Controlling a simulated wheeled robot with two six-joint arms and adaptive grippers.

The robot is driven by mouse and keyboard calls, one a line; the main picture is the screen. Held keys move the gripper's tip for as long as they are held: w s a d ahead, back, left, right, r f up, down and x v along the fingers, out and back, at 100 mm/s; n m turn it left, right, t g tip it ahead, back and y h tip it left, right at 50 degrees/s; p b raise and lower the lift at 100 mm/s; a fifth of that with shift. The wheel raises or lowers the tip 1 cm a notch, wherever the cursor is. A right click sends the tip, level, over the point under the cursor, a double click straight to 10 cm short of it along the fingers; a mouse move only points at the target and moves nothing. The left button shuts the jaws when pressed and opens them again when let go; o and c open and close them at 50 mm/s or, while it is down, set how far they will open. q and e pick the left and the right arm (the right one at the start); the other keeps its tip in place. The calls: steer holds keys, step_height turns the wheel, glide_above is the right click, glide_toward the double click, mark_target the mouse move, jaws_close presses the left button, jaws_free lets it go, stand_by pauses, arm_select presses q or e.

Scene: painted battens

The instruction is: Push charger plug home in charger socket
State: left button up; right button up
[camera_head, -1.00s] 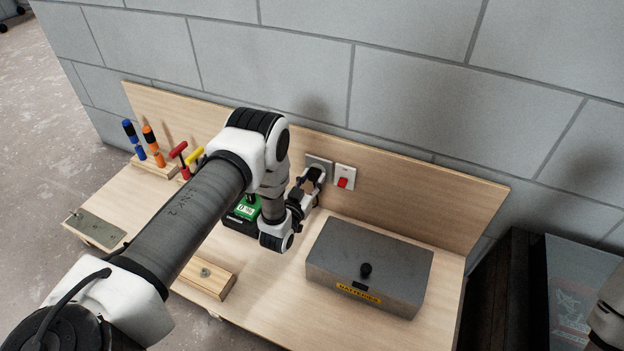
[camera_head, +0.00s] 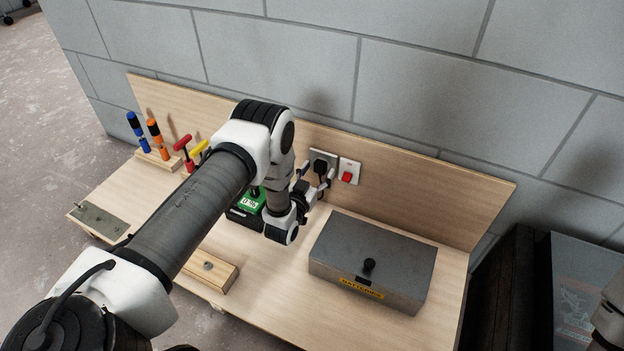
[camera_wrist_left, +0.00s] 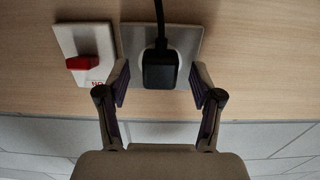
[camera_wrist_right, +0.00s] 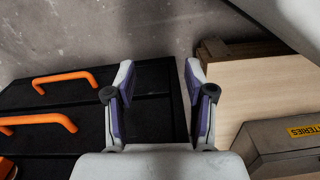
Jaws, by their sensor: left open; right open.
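The black charger plug (camera_wrist_left: 160,68) sits at the charger socket (camera_wrist_left: 190,42), a grey plate on the wooden back board, with its cord running from it. The plug also shows in the head view (camera_head: 320,167) against the socket plate (camera_head: 331,157). How deep it sits cannot be told. My left gripper (camera_wrist_left: 160,80) is open, its fingers on either side of the plug and apart from it; it also shows in the head view (camera_head: 316,184). My right gripper (camera_wrist_right: 157,78) is open and empty, away from the bench beside a black cabinet.
A white switch plate with a red rocker (camera_head: 347,175) is beside the socket. A grey batteries box (camera_head: 372,258) stands on the bench to the right. The green-faced charger (camera_head: 247,204) is partly behind my left arm. Screwdrivers (camera_head: 140,135) stand in a rack. Orange-handled black cabinet (camera_wrist_right: 60,110) is near my right gripper.

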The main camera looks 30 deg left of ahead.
arm_select(q)
steer(key=s, duration=1.1)
steer(key=shift+s+d, duration=0.3)
steer(key=shift+d, duration=0.05)
